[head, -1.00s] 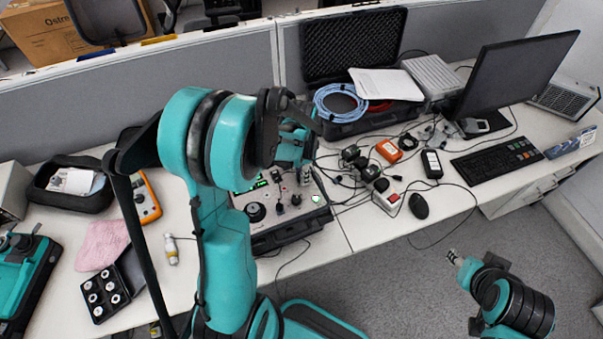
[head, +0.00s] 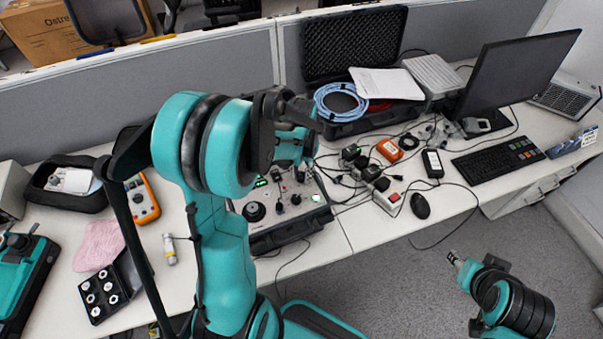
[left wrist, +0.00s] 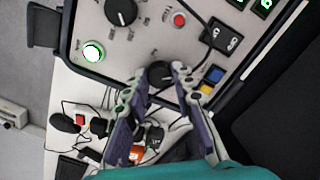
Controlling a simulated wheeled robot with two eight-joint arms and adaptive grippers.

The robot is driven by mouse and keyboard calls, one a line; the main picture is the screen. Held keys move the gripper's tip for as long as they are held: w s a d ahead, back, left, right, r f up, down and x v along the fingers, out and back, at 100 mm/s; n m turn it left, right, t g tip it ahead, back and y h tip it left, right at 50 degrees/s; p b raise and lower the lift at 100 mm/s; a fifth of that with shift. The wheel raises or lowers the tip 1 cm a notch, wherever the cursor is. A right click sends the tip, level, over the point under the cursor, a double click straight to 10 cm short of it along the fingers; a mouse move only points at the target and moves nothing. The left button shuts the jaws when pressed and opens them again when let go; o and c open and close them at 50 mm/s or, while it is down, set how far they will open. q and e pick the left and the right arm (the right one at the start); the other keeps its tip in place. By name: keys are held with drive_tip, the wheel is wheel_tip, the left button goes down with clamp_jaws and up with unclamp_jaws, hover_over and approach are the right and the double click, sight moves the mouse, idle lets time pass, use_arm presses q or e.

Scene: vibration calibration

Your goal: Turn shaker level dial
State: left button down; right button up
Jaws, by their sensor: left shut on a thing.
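The shaker control box (head: 290,238) stands on the desk, its panel facing up, with knobs, a lit green button and small green displays. In the left wrist view a black dial (left wrist: 160,72) sits between the fingertips of my left gripper (left wrist: 158,78), which is shut on it. In the head view my left gripper (head: 300,150) is over the far part of the panel, and my arm hides the held dial. A larger black dial (left wrist: 122,11) is apart from the fingers. My right gripper (head: 455,258) is over the floor at lower right, too small to judge its fingers.
A red button (left wrist: 179,20) and a lit green button (left wrist: 93,52) are near the held dial. Power strip (head: 388,198), adapters and cables lie right of the box. An open black case (head: 355,50) stands behind. Floor at lower right is clear.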

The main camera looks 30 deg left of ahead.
sight(301, 176)
use_arm(q)
drive_tip(key=n, duration=0.4)
drive_tip(key=shift+n, duration=0.3)
drive_tip(key=n+b, duration=0.1)
drive_tip(key=n, duration=0.4)
drive_tip(key=shift+n, duration=0.3)
drive_tip(key=n, duration=0.9)
drive_tip(key=shift+n, duration=0.4)
drive_tip(key=c, duration=1.3)
unclamp_jaws()
drive_tip(key=shift+o, duration=0.2)
drive_tip(key=shift+r, duration=0.1)
wheel_tip(301, 176, up, 12)
